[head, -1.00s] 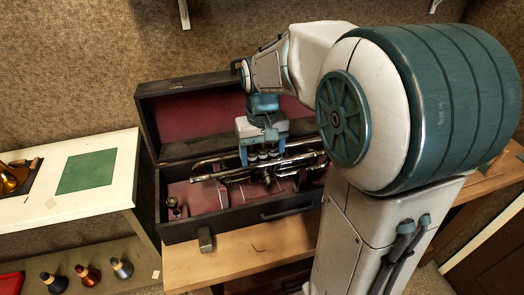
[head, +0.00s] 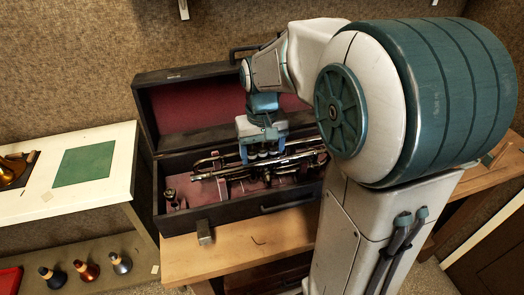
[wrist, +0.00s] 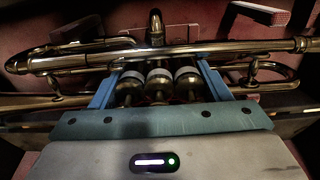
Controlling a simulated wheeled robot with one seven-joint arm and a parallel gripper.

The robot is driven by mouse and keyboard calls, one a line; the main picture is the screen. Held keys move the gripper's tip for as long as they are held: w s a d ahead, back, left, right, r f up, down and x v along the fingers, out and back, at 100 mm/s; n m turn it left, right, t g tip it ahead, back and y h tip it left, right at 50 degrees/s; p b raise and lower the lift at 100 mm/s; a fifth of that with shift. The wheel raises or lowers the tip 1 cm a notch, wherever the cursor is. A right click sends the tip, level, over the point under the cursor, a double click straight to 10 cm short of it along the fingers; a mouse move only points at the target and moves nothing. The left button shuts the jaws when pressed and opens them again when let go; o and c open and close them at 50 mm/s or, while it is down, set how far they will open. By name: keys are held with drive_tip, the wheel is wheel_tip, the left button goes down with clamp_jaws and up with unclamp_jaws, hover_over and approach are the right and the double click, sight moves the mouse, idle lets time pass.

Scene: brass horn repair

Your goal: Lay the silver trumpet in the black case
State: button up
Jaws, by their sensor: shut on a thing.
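The silver trumpet (head: 225,169) is at the open black case (head: 240,212), lengthwise along its maroon-lined lower part. Whether it touches the lining I cannot tell. My gripper (head: 264,157) points down from above and is shut on the trumpet's valve section. In the wrist view the blue fingers (wrist: 154,88) stand on both sides of the valves, and the trumpet's long tube (wrist: 210,48) runs across the picture. The trumpet's right end is hidden behind my arm in the head view. A small mouthpiece-like piece (head: 171,196) stands in the case's left end.
The case's raised lid (head: 150,108) stands behind the gripper. The case is on a wooden bench (head: 240,245). A white table (head: 110,140) with a green mat (head: 85,167) is at the left, and several coloured mutes (head: 87,270) are on the shelf below.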

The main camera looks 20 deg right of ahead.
drive_tip(key=shift+f+b, duration=0.35)
drive_tip(key=shift+f, duration=0.05)
drive_tip(key=o, duration=1.4)
drive_tip(key=shift+f, duration=0.1)
wheel_tip(320, 180, up, 14)
drive_tip(key=shift+p, duration=0.3)
drive_tip(key=s+f+t, duration=0.1)
drive_tip(key=s+f, duration=0.3)
drive_tip(key=s+f+t, duration=0.1)
drive_tip(key=s+f, duration=0.3)
drive_tip(key=s, duration=0.1)
drive_tip(key=s+f+t, duration=0.1)
drive_tip(key=s+f, duration=0.3)
drive_tip(key=s, duration=0.1)
